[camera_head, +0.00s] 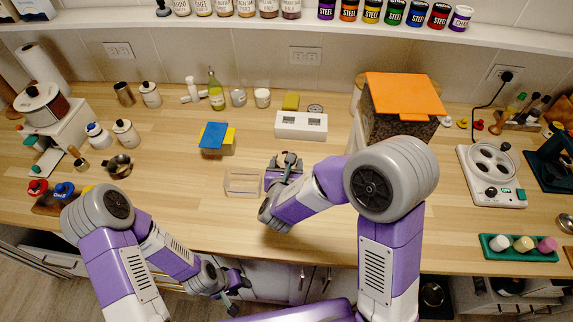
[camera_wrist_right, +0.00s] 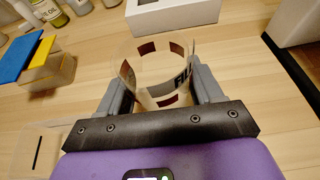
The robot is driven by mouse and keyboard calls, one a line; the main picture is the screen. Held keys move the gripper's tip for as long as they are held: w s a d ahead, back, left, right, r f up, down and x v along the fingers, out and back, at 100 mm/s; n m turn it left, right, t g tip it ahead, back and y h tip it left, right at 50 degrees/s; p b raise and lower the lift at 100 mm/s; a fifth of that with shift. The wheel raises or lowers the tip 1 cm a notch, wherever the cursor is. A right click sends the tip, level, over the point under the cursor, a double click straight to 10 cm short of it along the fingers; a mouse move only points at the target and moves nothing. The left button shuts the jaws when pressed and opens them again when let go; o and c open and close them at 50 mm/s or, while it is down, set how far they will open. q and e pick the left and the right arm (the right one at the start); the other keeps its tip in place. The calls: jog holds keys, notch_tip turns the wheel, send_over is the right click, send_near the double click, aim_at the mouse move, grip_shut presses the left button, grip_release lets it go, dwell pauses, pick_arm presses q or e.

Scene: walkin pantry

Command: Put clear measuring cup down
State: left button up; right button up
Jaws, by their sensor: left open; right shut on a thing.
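In the head view my right gripper (camera_head: 285,163) is over the middle of the wooden counter (camera_head: 200,185), and the cup is too small there to make out clearly. I cannot tell whether the cup's base touches the counter. My left gripper (camera_head: 236,288) is open and empty, low in front of the counter's front edge.
A clear low box (camera_head: 243,182) lies just left of my right gripper. A blue-and-yellow-topped box (camera_head: 216,138) is farther left. A white box (camera_head: 301,125) stands behind, and an orange-lidded bin (camera_head: 403,97) is to the right. The counter at left-front centre is clear.

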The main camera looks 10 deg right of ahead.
jog(key=o, duration=1)
jog(key=shift+o, duration=0.2)
